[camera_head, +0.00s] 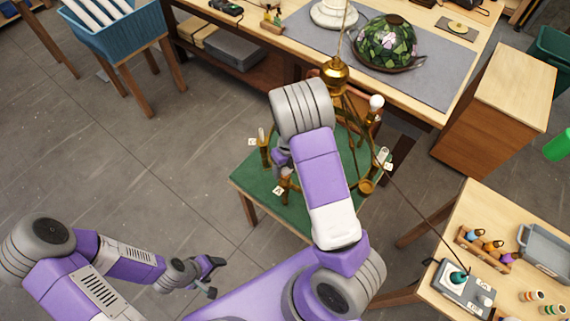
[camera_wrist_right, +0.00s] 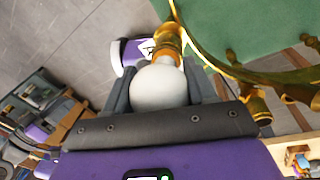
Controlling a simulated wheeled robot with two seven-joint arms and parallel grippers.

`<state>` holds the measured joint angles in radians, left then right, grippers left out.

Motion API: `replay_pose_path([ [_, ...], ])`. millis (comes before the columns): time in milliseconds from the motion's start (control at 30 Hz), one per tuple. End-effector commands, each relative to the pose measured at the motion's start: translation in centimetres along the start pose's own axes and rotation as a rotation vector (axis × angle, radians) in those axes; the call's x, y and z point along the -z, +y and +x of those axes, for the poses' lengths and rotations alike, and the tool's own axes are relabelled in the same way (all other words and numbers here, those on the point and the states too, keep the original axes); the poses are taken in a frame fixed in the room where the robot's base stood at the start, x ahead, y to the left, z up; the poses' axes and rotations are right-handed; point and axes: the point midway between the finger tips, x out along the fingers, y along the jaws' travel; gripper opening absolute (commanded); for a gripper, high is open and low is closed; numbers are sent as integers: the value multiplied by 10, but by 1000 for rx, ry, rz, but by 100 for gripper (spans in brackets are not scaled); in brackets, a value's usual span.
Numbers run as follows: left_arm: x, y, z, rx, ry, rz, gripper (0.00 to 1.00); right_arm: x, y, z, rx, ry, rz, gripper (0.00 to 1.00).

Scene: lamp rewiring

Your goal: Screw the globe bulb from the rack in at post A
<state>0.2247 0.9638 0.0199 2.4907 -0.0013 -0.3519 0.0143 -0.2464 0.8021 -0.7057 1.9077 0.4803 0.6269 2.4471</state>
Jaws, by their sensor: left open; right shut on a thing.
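The white globe bulb (camera_wrist_right: 160,87) sits between the fingers of my right gripper (camera_wrist_right: 165,92), which is shut on it. Its neck lines up with a brass post (camera_wrist_right: 168,42) of the lamp and seems to meet it; whether the threads engage cannot be seen. A white tag (camera_wrist_right: 147,48) is beside that post, its letter unreadable. My left gripper (camera_head: 211,277) is open and empty, away from the lamp.
Another white bulb (camera_head: 376,102) is on a far lamp post. A wooden rack (camera_head: 487,246) with coloured pieces, a grey switch box (camera_head: 466,290) and a grey tray (camera_head: 545,250) are on the right table. A cord runs from lamp to box.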

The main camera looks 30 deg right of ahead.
Motion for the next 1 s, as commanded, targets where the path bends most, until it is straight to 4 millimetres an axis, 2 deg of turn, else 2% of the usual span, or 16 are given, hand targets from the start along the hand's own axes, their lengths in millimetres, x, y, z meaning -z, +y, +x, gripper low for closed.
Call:
replay_pose_path([
  [267,0,1,-2,0,-1,0,68,0,-2,1,0,-8,51,24],
  [300,0,1,-2,0,-1,0,68,0,-2,1,0,-8,50,59],
  [467,0,1,-2,0,-1,0,68,0,-2,1,-1,-8,48,83],
  [500,0,1,-2,0,-1,0,68,0,-1,1,-2,-8,47,85],
  [767,0,1,-2,0,-1,0,68,0,0,0,-2,-6,32,85],
  [867,0,2,-6,0,-1,0,68,0,0,0,4,10,-69,85],
  [1000,-1,4,-12,0,-1,0,68,0,-1,-1,20,50,-330,85],
])
